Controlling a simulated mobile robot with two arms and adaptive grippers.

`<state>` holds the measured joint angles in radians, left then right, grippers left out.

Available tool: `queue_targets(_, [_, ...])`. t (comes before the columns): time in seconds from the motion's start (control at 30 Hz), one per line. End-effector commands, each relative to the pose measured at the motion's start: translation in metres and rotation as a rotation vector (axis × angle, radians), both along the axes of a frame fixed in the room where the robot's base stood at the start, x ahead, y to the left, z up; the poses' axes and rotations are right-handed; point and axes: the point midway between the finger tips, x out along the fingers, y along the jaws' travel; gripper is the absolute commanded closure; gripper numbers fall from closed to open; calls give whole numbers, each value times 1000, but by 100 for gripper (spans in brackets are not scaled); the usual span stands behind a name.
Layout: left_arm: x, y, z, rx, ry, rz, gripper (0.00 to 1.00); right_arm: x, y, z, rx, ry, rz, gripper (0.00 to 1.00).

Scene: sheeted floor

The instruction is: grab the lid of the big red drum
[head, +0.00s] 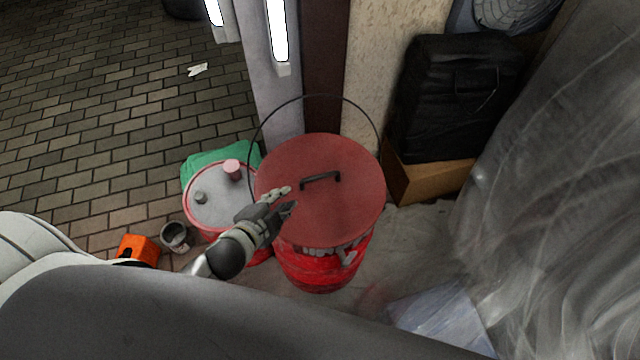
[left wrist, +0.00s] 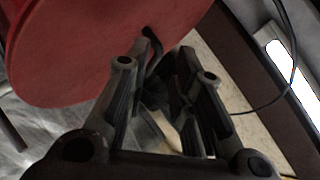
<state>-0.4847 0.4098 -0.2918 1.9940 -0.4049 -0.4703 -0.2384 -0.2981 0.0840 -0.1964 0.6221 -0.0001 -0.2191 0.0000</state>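The big red drum (head: 320,268) stands upright in the middle of the head view. Its round red lid (head: 345,208) lies on top and also fills the upper left of the left wrist view (left wrist: 90,45). A black bar handle (head: 320,180) sits at the lid's middle. My left gripper (head: 288,198) is over the lid's left part, left of the handle and apart from it. In the left wrist view its fingers (left wrist: 165,52) are parted with nothing gripped; the handle (left wrist: 153,38) shows partly behind one finger. My right gripper is not in view.
A thin wire hoop (head: 318,97) rises behind the lid. A smaller grey-topped bucket (head: 215,205), a can (head: 175,236) and an orange object (head: 138,249) are left. A black case (head: 445,95) on a cardboard box (head: 425,180) and plastic sheeting (head: 560,180) are right.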

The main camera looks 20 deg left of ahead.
Motion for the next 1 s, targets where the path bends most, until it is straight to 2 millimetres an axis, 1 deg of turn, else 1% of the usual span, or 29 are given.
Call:
queue_targets(0.03, [2, -5, 3, 36, -43, -68, 77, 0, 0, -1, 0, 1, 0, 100])
queue_targets(0.1, [4, -14, 8, 75, -99, -152, 77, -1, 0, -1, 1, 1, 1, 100])
queue_targets(0.17, [4, -20, 11, 99, -133, -206, 77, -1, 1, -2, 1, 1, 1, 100])
queue_targets(0.3, [5, -26, 8, 119, -163, -262, 77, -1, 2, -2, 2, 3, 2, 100])
queue_targets(0.37, [9, -27, 6, 122, -166, -269, 77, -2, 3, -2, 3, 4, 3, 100])
queue_targets(0.6, [37, -36, -6, 121, -167, -268, 77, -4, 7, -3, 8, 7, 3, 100])
queue_targets(0.7, [46, -39, -10, 121, -166, -267, 77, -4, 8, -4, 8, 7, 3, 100])
queue_targets(0.87, [53, -41, -14, 119, -165, -267, 77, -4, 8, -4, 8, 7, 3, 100])
queue_targets(1.0, [64, -44, -18, 120, -165, -266, 77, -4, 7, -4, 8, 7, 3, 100])
